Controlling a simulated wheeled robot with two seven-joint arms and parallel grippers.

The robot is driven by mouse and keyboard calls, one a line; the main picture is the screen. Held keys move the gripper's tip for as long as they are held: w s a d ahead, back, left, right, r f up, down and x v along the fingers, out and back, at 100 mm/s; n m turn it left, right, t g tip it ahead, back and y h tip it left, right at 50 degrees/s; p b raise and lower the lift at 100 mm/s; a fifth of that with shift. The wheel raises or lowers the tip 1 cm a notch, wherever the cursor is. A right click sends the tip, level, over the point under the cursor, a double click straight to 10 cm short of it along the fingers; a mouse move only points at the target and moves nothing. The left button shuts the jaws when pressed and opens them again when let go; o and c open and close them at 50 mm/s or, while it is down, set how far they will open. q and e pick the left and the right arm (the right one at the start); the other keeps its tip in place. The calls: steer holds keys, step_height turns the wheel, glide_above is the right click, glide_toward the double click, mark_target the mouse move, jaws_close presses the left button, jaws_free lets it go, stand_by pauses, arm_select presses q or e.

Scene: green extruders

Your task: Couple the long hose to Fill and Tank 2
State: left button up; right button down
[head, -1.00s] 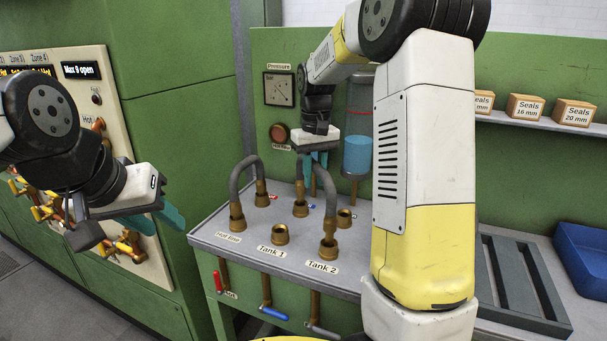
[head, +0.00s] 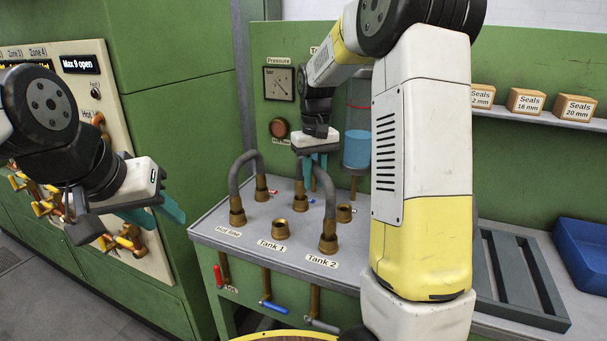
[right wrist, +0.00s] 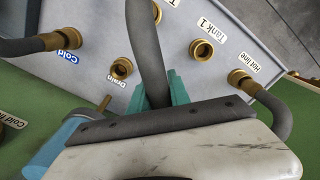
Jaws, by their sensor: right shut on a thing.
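A grey hose (head: 327,200) with brass ends stands in an arch. Its near end sits at the port labelled Tank 2 (head: 328,243); its far end is beside the blue-labelled back port, partly hidden, and I cannot tell if it is seated. My right gripper (head: 314,168) is shut on this hose near the top of the arch. The right wrist view shows the hose (right wrist: 147,50) between its teal fingers. No Fill label is readable at the ports. My left gripper (head: 160,210) is open and empty, left of the bench.
Another grey hose (head: 240,170) arches from Hot line to a back port. The Tank 1 port (head: 280,229) and Drain port (right wrist: 121,68) are open. A further hose (right wrist: 20,47) is at Cold in the wrist view. My right arm hides the bench's middle; a blue bin (head: 590,262) stands right.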

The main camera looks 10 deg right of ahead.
mark_target(315, 164)
steer(key=shift+f, duration=0.25)
steer(key=c, duration=1.1)
jaws_free()
steer(key=shift+c, duration=0.2)
step_height(315, 164, up, 8)
steer(key=shift+f, duration=0.2)
steer(key=shift+t+y, duration=0.4)
steer(key=shift+t, duration=0.3)
steer(key=s+r, duration=0.2)
steer(key=s, duration=0.1)
steer(key=s+r, duration=0.1)
steer(key=s, duration=0.1)
steer(key=shift+s+r, duration=0.15)
steer(key=shift+s, duration=0.05)
steer(key=s+a+f+m+t+y, duration=0.1)
steer(key=s+t, duration=0.3)
steer(key=s, duration=1.4)
steer(key=shift+s+a+m+t, duration=0.3)
steer(key=shift+s+a+t, duration=0.1)
steer(key=shift+a, duration=0.2)
steer(key=shift+f, duration=0.1)
